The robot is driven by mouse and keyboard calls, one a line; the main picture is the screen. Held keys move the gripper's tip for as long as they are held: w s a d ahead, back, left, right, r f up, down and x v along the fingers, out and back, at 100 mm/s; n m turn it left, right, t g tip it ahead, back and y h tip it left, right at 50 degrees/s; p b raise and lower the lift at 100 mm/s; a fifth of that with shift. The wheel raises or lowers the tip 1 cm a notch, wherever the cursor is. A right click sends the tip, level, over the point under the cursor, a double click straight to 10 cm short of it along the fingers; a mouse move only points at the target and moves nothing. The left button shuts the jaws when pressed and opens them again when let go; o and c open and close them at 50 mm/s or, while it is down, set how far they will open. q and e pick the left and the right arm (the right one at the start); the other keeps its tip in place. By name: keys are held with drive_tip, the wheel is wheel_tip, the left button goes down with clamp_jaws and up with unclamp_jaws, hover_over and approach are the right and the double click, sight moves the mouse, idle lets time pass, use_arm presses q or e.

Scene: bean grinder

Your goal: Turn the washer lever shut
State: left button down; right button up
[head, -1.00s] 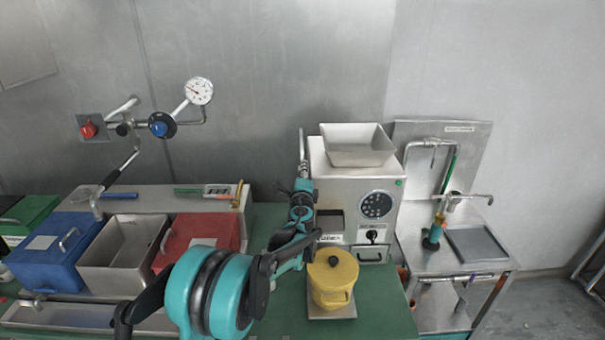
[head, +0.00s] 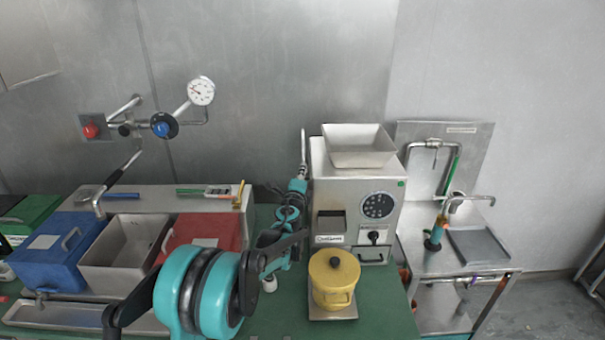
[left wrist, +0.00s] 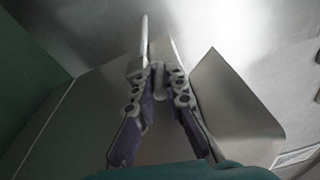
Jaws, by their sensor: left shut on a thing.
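The washer stand (head: 482,263) is at the right in the head view, with a bent tap pipe (head: 424,144) and a metal lever-like bar (head: 478,198) over its tray. I cannot tell for sure which part is the washer lever. My left gripper (head: 303,142) points up beside the left side of the grinder (head: 331,185), well left of the stand. In the left wrist view its fingers (left wrist: 160,45) are close together, near the hopper's sheet metal (left wrist: 228,100). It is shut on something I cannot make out. My right gripper is not in view.
A yellow pot (head: 333,282) stands in front of the grinder. Blue (head: 58,262) and red (head: 190,255) bins are at the left. A gauge (head: 201,91) and valve (head: 163,125) are on the wall.

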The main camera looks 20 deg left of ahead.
use_arm(q)
drive_tip(key=c, duration=1.6)
unclamp_jaws()
drive_tip(key=shift+o, duration=0.2)
drive_tip(key=shift+s, duration=0.1)
drive_tip(key=s+d, duration=0.1)
drive_tip(key=s, duration=1)
drive_tip(key=shift+s+d, duration=0.2)
drive_tip(key=shift+s, duration=0.2)
